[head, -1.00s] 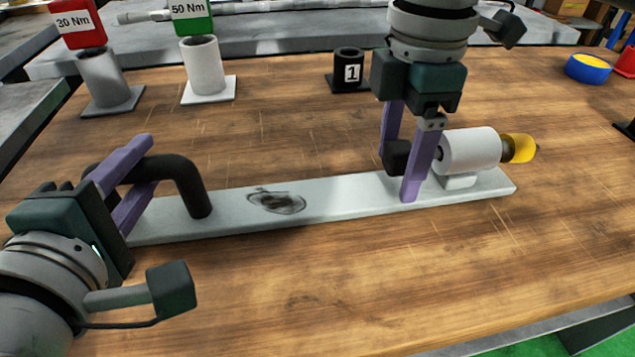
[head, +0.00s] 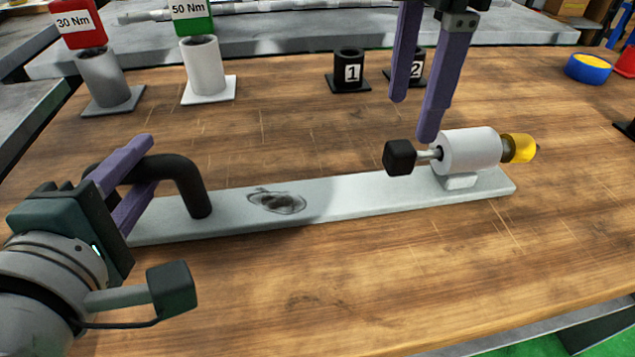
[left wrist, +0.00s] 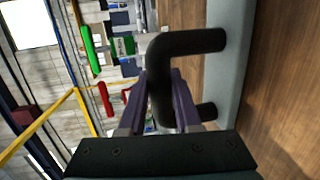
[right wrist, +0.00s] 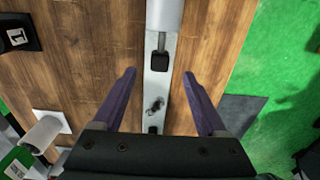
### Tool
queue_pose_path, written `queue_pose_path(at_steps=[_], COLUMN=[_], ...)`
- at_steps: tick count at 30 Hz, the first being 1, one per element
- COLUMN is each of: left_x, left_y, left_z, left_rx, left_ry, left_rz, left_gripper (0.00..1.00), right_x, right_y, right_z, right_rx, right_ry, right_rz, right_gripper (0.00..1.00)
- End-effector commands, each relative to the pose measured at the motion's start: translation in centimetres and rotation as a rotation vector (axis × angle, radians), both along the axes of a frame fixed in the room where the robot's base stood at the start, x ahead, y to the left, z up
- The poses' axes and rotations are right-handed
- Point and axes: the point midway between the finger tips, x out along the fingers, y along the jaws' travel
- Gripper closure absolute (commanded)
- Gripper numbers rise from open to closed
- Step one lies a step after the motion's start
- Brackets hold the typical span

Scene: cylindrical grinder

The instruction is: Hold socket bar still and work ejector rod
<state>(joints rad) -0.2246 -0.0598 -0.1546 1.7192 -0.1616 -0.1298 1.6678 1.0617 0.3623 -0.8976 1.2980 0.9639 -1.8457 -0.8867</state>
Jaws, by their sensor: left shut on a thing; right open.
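The socket bar (head: 340,195) is a long pale grey bar lying on the bench. A black bent handle (head: 186,178) stands at its left end, and my left gripper (head: 140,165) is shut on it; the left wrist view shows the fingers around the handle (left wrist: 190,42). At the right end a white cylinder (head: 470,150) carries the ejector rod (head: 428,154), with a black square knob (head: 399,157) on its left and a yellow socket (head: 517,148) on its right. My right gripper (head: 413,119) is open and empty above the knob, fingers pointing down.
Behind the bar stand a grey holder (head: 102,80) with a red 30 Nm sign, a white holder (head: 203,68) with a green 50 Nm sign, and black cups marked 1 (head: 349,70) and 2 (head: 413,68). A blue-yellow round container (head: 588,68) sits at the far right. The front bench is clear.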

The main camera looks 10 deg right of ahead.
Motion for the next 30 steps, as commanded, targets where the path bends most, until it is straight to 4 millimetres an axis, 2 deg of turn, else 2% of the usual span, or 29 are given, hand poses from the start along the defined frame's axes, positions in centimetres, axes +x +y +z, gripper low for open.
queue_pose_path(at_steps=[3, 4, 12, 23, 26, 30], left_x=[0.0, 0.0, 0.0, -0.5, -1.8, -4.5], left_y=[0.0, 0.0, 0.0, 0.1, 0.2, 0.6], left_z=[0.0, 0.0, 0.0, 0.0, 0.2, 0.7], left_rx=[0.0, 0.0, 0.0, 0.001, -0.001, 0.0], left_ry=[0.0, 0.0, 0.0, 0.001, 0.002, 0.004], left_rz=[0.0, 0.0, 0.0, 0.0, 0.0, 0.0], left_gripper=[1.0, 0.65, 0.34, 0.33, 0.33, 0.33], right_x=[0.0, 0.0, 0.0, 0.0, 0.0, 0.0], right_y=[0.0, 0.0, 0.0, 0.0, 0.0, 0.0], right_z=[0.0, 0.0, 0.0, 0.0, 0.0, 0.0], right_rx=[0.0, 0.0, 0.0, 0.0, 0.0, 0.0], right_ry=[0.0, 0.0, 0.0, 0.0, 0.0, 0.0], right_rz=[0.0, 0.0, 0.0, 0.0, 0.0, 0.0], right_gripper=[0.25, 0.25, 0.25, 0.25, 0.25, 0.25])
